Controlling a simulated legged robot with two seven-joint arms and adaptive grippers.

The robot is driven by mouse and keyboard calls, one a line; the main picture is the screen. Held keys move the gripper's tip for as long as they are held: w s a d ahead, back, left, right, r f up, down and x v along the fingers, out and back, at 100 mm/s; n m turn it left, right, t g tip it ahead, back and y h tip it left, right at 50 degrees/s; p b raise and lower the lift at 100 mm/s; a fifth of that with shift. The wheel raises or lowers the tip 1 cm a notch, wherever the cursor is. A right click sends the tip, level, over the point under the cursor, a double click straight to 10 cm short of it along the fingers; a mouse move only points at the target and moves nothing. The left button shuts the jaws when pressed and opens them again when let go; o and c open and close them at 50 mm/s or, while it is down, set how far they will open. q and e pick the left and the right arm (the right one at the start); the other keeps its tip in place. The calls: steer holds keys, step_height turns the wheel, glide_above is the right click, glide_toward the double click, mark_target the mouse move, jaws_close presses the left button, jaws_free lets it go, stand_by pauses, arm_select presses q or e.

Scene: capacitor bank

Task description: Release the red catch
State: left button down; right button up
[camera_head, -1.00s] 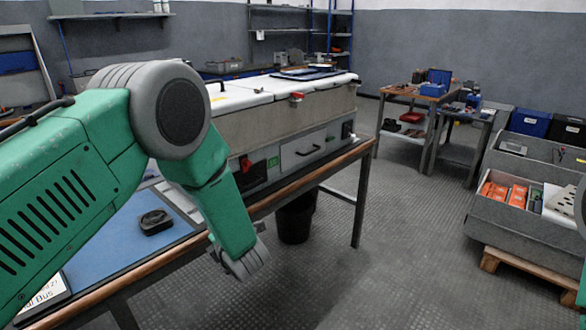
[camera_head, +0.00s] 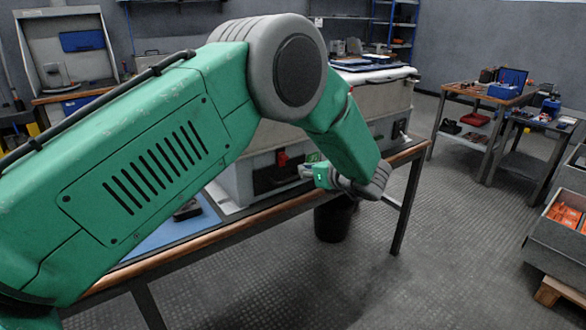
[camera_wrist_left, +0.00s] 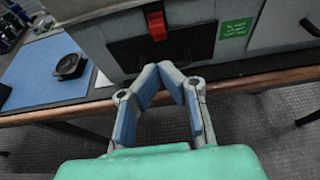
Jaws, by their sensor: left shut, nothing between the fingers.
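The red catch (camera_head: 282,158) is on the front of the grey capacitor bank cabinet (camera_head: 232,178). In the left wrist view the red catch (camera_wrist_left: 156,24) hangs over the top of a black panel (camera_wrist_left: 150,50). My left gripper (camera_head: 306,172) is in front of the cabinet, close to the catch and to its right in the head view. In the left wrist view my left gripper (camera_wrist_left: 172,70) is shut with empty fingers, tips just below the catch in the picture. The remaining gap to the panel is hard to judge. My right gripper is out of view.
The cabinet stands on a wood-edged table (camera_head: 215,232) with a blue mat (camera_wrist_left: 45,70). A black object (camera_wrist_left: 70,66) lies on the mat. A green label (camera_wrist_left: 236,28) is right of the catch. A black bin (camera_head: 334,220) stands below.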

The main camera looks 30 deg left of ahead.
mark_target(287, 157)
arm_select(q)
steer(key=b+x, duration=0.1)
steer(key=x, duration=0.8)
steer(key=shift+w+a, duration=0.15)
steer(key=shift+d+r, duration=0.15)
steer(key=shift+d, duration=0.35)
steer(key=shift+d+r, duration=0.1)
steer(key=shift+r, duration=1.1)
steer(key=shift+a, duration=0.35)
steer(key=shift+w, duration=0.1)
